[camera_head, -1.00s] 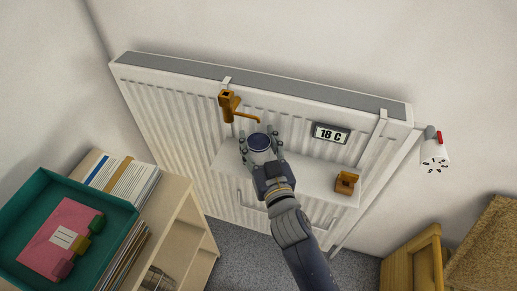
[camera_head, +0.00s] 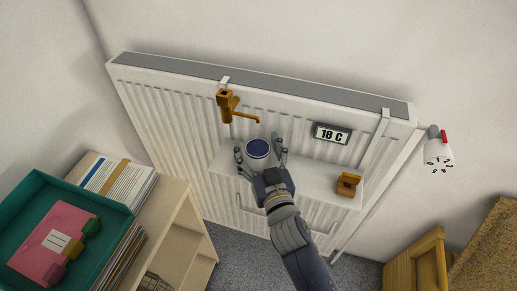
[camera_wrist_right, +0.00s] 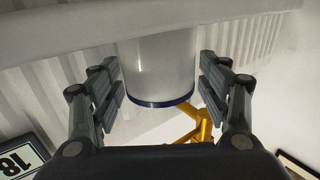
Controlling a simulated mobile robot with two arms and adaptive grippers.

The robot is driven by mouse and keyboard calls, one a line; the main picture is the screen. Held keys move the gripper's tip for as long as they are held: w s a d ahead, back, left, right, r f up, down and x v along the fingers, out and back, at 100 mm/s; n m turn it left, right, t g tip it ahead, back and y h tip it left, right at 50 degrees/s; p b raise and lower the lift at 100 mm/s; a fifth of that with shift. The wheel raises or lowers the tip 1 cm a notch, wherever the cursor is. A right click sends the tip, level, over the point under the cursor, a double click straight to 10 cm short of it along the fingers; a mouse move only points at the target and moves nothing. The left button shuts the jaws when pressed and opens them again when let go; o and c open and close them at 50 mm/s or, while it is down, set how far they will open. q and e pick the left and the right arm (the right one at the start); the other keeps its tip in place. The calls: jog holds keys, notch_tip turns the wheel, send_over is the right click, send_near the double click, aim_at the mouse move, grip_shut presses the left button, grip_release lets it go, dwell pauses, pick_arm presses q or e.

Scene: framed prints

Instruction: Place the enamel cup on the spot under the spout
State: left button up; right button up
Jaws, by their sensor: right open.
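The enamel cup (camera_head: 258,149), pale outside with a blue rim and dark blue inside, stands upright on the white shelf (camera_head: 308,180) in the head view. The brass-coloured tap (camera_head: 227,108) has its spout (camera_head: 246,117) ending just above and behind the cup in the picture. The spot itself cannot be made out, hidden by cup or gripper. My right gripper (camera_head: 259,147) is open, its fingers on either side of the cup. In the right wrist view the cup (camera_wrist_right: 160,65) is between the spread fingers with gaps on both sides. My left gripper is out of view.
The shelf hangs on a ribbed white radiator (camera_head: 150,105). A temperature display (camera_head: 332,133) and a small brown wooden item (camera_head: 348,184) are to the right. A white dial (camera_head: 438,154) is farther right. A bookcase with a teal tray (camera_head: 22,215) stands at left.

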jog(key=shift+r, duration=0.2)
jog(key=shift+s+d+f, duration=0.1)
jog(key=shift+s+f, duration=0.05)
jog(key=shift+s, duration=0.15)
jog(key=b+v, duration=0.2)
jog(key=v, duration=0.9)
jog(key=shift+s, duration=0.2)
